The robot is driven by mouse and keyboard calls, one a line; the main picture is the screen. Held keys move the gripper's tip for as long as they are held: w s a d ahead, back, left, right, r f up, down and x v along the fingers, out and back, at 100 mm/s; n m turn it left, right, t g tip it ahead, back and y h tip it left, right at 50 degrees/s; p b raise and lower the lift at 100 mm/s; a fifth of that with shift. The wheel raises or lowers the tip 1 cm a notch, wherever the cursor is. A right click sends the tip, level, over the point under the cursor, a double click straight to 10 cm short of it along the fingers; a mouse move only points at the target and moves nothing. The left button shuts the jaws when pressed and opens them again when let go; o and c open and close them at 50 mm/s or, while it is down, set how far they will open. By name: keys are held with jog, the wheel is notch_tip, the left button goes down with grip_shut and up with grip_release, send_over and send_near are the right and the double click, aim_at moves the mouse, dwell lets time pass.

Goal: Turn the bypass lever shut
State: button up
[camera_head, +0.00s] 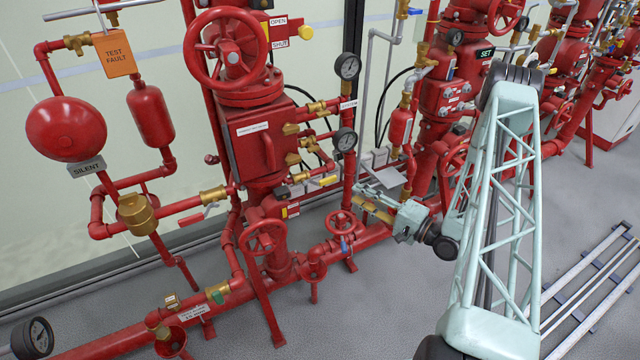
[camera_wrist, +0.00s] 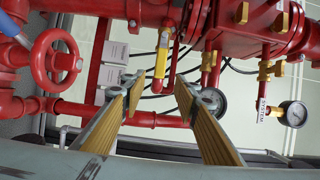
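A yellow lever (camera_head: 328,181) sits on a small pipe on the red valve body, left of my gripper (camera_head: 364,200) in the head view. In the wrist view the same-coloured lever (camera_wrist: 161,56) runs up and down the picture beside a brass valve, just beyond the gap between the fingertips. No label on it can be read, so I cannot tell for sure that it is the bypass lever. My gripper (camera_wrist: 150,90) is open, with two tan-padded fingers spread apart and nothing between them. It appears apart from the lever.
A red handwheel (camera_wrist: 57,62) is left of the fingers in the wrist view. A pressure gauge (camera_wrist: 292,113) is at right. In the head view another gauge (camera_head: 345,139) and a lower handwheel (camera_head: 341,223) are close to my gripper. Grey floor (camera_head: 370,310) in front is clear.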

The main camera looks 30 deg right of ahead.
aim_at(331, 181)
jog(key=shift+s+a, duration=0.15)
jog(key=shift+a, duration=0.05)
dwell(0.5)
jog(key=shift+b+x, duration=0.5)
jog(key=shift+x, duration=6.4)
jog(key=shift+r, duration=0.1)
grip_shut()
